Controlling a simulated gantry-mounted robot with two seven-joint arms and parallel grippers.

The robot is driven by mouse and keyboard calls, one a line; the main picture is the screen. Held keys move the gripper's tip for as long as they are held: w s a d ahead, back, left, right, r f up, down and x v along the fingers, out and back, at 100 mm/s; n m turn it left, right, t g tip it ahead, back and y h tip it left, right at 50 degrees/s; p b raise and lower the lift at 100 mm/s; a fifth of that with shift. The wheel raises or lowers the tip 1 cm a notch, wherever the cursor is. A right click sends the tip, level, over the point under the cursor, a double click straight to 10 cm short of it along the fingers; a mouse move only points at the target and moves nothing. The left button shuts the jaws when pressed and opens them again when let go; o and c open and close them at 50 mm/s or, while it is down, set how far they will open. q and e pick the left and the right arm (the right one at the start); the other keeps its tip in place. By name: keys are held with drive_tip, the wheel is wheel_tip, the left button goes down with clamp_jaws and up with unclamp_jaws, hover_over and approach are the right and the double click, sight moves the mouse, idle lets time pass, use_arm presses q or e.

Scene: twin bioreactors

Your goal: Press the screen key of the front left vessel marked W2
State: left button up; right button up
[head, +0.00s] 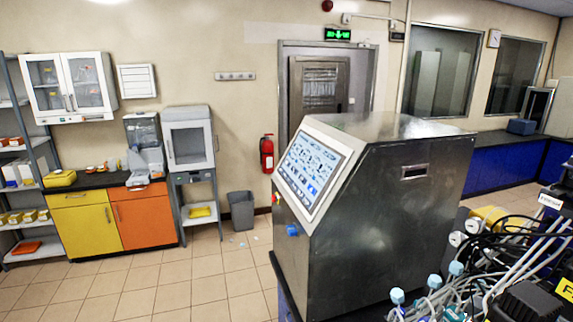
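A steel cabinet (385,235) stands in the middle right of the head view. Its slanted left face carries a lit touch screen (312,166) with several small icons and blue keys, seen at a steep angle. The labels on the keys are too small to read, so I cannot tell a W2 key. No vessel shows clearly; a cluster of tubes and cables (500,265) with blue-capped fittings fills the lower right. Neither of my grippers is in the head view.
A blue knob (292,230) sticks out below the screen. A grey bin (241,210), a fire extinguisher (267,153) and yellow and orange cupboards (85,229) stand farther back. The tiled floor left of the cabinet is mostly clear.

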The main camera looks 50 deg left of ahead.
use_arm(q)
clamp_jaws()
idle(1.2)
